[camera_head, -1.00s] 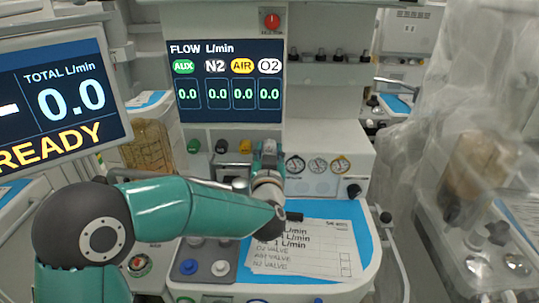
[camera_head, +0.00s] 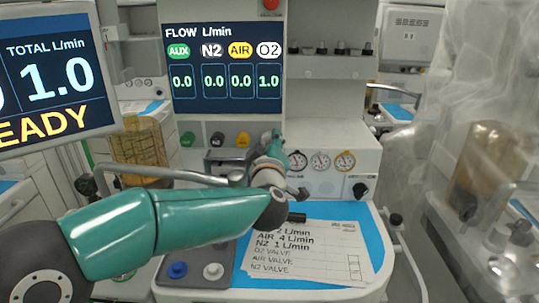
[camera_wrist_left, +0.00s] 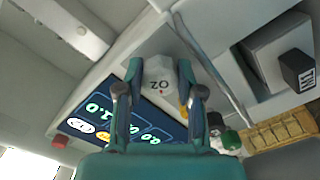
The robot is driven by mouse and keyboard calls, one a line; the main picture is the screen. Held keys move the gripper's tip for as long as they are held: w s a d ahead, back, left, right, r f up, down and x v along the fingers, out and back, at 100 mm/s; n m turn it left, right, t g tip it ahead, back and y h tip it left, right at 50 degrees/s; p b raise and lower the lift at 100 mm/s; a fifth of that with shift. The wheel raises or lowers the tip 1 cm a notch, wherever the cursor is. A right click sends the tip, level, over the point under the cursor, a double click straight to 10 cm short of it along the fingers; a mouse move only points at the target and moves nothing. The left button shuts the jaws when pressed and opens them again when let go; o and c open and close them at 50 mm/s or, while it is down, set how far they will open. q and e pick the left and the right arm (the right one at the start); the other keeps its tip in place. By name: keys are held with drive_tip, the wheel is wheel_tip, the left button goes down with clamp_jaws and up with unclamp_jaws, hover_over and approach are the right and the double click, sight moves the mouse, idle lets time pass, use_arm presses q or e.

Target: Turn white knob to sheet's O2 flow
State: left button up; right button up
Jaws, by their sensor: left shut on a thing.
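The white O2 knob (camera_wrist_left: 158,72) shows in the left wrist view between the two fingers of my left gripper (camera_wrist_left: 160,88), which is shut on it. In the head view my left gripper (camera_head: 274,146) is at the right end of the knob row and hides the knob. The flow display (camera_head: 225,75) reads O2 1.0, with AUX, N2 and AIR at 0.0. The sheet (camera_head: 305,255) lies on the blue worktop; its top line ends in 2 L/min with its start hidden, then AIR 4 and N2 1 L/min. My right gripper is not in view.
Green (camera_head: 187,139), black (camera_head: 217,139) and yellow (camera_head: 243,139) knobs stand left of my gripper. Round gauges (camera_head: 320,161) are to its right. A grey rail (camera_head: 185,177) runs below the knobs. The monitor (camera_head: 55,80) reads total 1.0.

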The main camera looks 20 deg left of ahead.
use_arm(q)
drive_tip(key=n, duration=0.1)
drive_tip(key=n+b, duration=0.2)
drive_tip(key=shift+f+n, duration=0.25)
drive_tip(key=shift+n, duration=0.15)
drive_tip(key=shift+r+n+b, duration=0.1)
drive_tip(key=shift+n+b, duration=1.1)
drive_tip(key=shift+n, duration=0.3)
drive_tip(key=o, duration=0.9)
drive_tip(key=shift+a, duration=0.1)
drive_tip(key=shift+s, duration=0.1)
drive_tip(key=v, duration=1.2)
drive_tip(key=shift+r, duration=0.1)
